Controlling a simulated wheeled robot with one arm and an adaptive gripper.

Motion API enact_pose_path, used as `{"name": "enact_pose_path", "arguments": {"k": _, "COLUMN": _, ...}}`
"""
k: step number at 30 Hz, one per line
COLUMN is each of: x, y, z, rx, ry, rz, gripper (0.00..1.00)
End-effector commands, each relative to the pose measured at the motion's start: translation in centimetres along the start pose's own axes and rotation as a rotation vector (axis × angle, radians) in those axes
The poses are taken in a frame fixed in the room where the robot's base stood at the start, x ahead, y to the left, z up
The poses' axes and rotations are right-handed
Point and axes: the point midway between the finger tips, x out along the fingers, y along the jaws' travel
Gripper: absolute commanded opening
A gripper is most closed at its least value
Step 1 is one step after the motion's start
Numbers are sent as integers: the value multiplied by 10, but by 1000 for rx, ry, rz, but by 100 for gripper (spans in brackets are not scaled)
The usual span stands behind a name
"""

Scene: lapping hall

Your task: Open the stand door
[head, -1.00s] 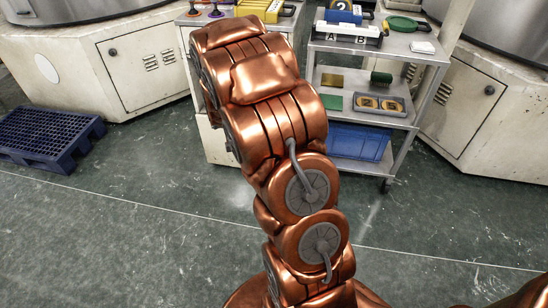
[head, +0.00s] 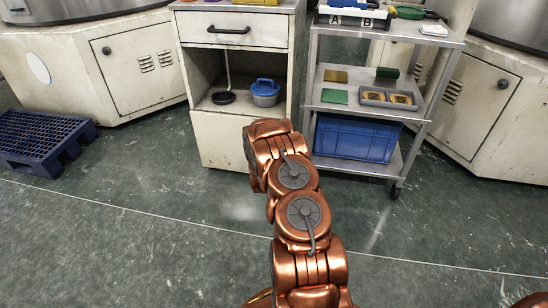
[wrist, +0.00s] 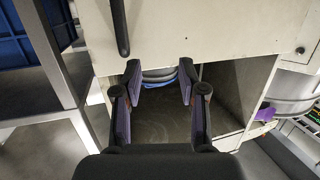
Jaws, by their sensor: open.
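The stand (head: 187,70) is a pale worn cabinet in the middle of the head view. Its lower front panel (head: 222,140), apparently the door, looks shut below an open compartment; my arm covers its right part. The wrist view looks upside down. There the pale panel (wrist: 205,28) fills the top and bears a long black bar handle (wrist: 120,28). My gripper (wrist: 160,80) is open and empty in front of the open compartment, apart from the handle, which lies up and left of the fingertips in that picture. The head view does not show the gripper's fingers.
A grey cart (head: 312,70) with a blue crate (head: 355,138) stands close right. A blue pallet (head: 40,140) lies left. The front floor is clear.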

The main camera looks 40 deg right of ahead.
Motion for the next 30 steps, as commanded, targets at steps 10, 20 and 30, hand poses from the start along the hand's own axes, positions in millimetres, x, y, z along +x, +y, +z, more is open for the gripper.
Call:
{"name": "enact_pose_path", "arguments": {"k": 10, "x": 4, "y": 39, "z": 73, "rx": 15, "ry": 152, "rz": 59, "gripper": 41}}
{"name": "enact_pose_path", "arguments": {"k": 20, "x": 18, "y": 44, "z": 75, "rx": 17, "ry": 172, "rz": 65, "gripper": 41}}
{"name": "enact_pose_path", "arguments": {"k": 30, "x": 58, "y": 47, "z": 68, "rx": 16, "ry": 170, "rz": 66, "gripper": 41}}
